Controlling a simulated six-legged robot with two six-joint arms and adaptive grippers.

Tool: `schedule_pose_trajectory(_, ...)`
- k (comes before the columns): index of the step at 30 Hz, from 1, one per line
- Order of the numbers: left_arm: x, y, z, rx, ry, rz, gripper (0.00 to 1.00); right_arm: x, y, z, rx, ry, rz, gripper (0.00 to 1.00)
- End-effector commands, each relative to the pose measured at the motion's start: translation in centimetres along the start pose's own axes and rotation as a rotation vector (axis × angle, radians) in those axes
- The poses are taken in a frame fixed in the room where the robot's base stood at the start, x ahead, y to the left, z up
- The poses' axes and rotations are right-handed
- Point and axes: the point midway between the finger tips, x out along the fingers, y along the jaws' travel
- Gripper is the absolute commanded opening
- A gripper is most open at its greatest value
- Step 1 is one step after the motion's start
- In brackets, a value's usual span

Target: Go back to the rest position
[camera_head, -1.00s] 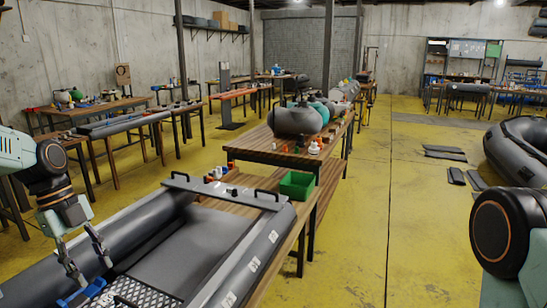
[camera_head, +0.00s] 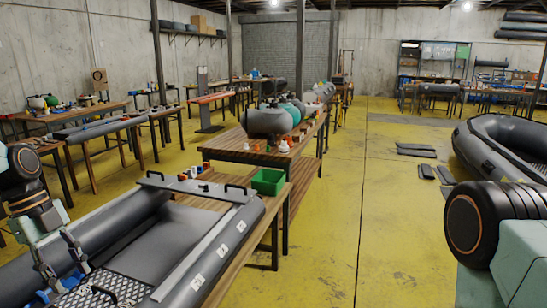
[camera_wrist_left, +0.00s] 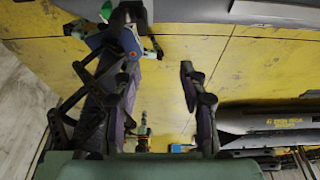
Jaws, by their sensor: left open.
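My left gripper (camera_head: 65,273) hangs at the lower left of the head view, in front of the near end of a grey inflatable boat (camera_head: 190,252) on a wooden table. Its two fingers are apart. In the left wrist view the gripper (camera_wrist_left: 160,70) is open with yellow floor showing between the fingers, and nothing is held. A blue part (camera_head: 72,283) shows close to the fingers in the head view; I cannot tell whether they touch it. My right arm shows at the right edge, but its gripper is out of the picture.
Another grey boat (camera_head: 500,150) lies on the right. The yellow floor (camera_head: 375,240) between is mostly clear. A grey tube (camera_wrist_left: 265,122) shows in the wrist view.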

Motion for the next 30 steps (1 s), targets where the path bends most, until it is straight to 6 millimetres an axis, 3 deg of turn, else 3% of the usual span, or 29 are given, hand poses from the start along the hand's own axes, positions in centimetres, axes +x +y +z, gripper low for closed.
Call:
schedule_pose_trajectory(9, 0.2, -3.4, 1.3, -0.312, -0.036, -0.166, 0.43, 0.0, 0.0, -0.1, 0.0, 0.001, 0.0, 0.04)
schedule_pose_trajectory(16, 1.7, -6.9, 0.3, -0.644, 0.005, -0.359, 0.43, 0.1, 0.0, 0.0, 0.0, 0.001, 0.0, 0.04)
schedule_pose_trajectory(20, 5.5, -8.6, -1.2, -0.899, 0.061, -0.463, 0.43, 1.1, 0.0, 0.0, 0.0, 0.0, 0.0, 0.04)
schedule_pose_trajectory(23, 9.6, -9.1, -2.5, -1.098, 0.111, -0.522, 0.43, 2.2, 0.0, 0.0, 0.0, 0.001, 0.0, 0.04)
schedule_pose_trajectory(26, 14.5, -8.6, -3.7, -1.291, 0.158, -0.563, 0.43, 3.6, 0.0, 0.0, 0.0, 0.001, 0.0, 0.04)
schedule_pose_trajectory(30, 22.6, -5.8, -5.5, -1.547, 0.202, -0.591, 0.43, 6.0, 0.0, 0.0, 0.0, 0.001, 0.0, 0.04)
